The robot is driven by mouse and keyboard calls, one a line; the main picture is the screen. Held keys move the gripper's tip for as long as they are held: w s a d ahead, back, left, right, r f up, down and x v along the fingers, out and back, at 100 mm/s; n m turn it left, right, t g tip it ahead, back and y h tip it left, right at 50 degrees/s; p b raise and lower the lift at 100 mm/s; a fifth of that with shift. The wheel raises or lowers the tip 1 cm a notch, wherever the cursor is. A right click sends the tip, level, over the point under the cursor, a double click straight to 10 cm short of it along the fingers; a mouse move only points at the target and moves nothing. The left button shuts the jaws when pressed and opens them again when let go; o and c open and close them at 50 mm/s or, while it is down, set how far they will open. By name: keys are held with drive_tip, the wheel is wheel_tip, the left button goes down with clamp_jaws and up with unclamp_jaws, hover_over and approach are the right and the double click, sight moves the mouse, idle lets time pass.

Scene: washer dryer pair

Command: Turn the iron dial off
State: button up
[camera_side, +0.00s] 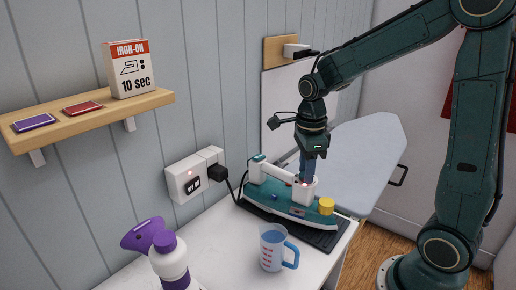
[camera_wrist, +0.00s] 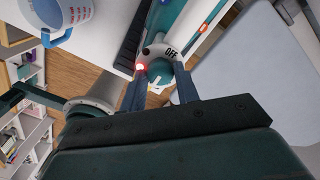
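The teal and white iron (camera_side: 285,203) rests on a dark mat (camera_side: 322,239) on the white table, with a yellow cap (camera_side: 326,206) beside its white upright part. My gripper (camera_side: 307,178) points down over that white part. In the wrist view the iron's white collar (camera_wrist: 160,50) bears the word OFF, and a red light (camera_wrist: 140,67) glows beside it. My gripper's two fingers (camera_wrist: 160,85) stand apart there, one on each side of the dial area.
A measuring cup (camera_side: 272,247) with blue liquid stands in front of the iron. A purple and white bottle (camera_side: 168,262) is at the lower left. A black plug and cord lead from the wall socket (camera_side: 190,178). An ironing board (camera_side: 355,160) is behind the table.

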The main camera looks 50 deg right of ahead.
drive_tip(key=c, duration=0.4)
